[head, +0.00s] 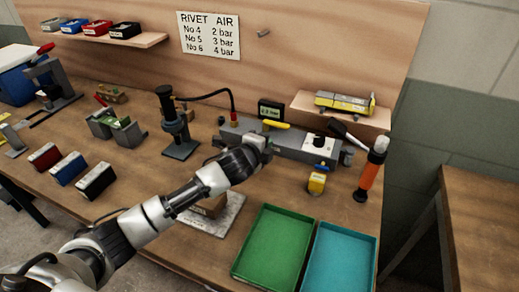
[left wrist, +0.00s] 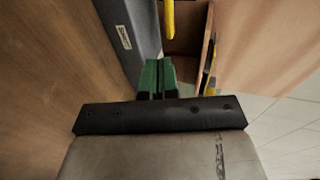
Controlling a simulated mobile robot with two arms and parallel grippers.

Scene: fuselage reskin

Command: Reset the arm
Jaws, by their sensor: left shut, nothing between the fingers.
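My left arm reaches in from the lower left across the bench in the head view. Its left gripper (head: 266,146) is at the front of the grey air unit (head: 290,142), near its yellow lever (head: 276,124). In the left wrist view the green-padded fingers (left wrist: 158,78) are together with nothing between them. The yellow lever (left wrist: 168,18) and the grey unit (left wrist: 128,22) lie beyond the fingertips. I cannot tell whether the gripper touches the unit. My right gripper is not in view.
A green tray (head: 272,248) and a teal tray (head: 340,262) lie at the front right. An orange-handled tool (head: 369,172) stands right of the unit. A black press (head: 178,125) stands left of the gripper. A shelf (head: 300,102) is behind.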

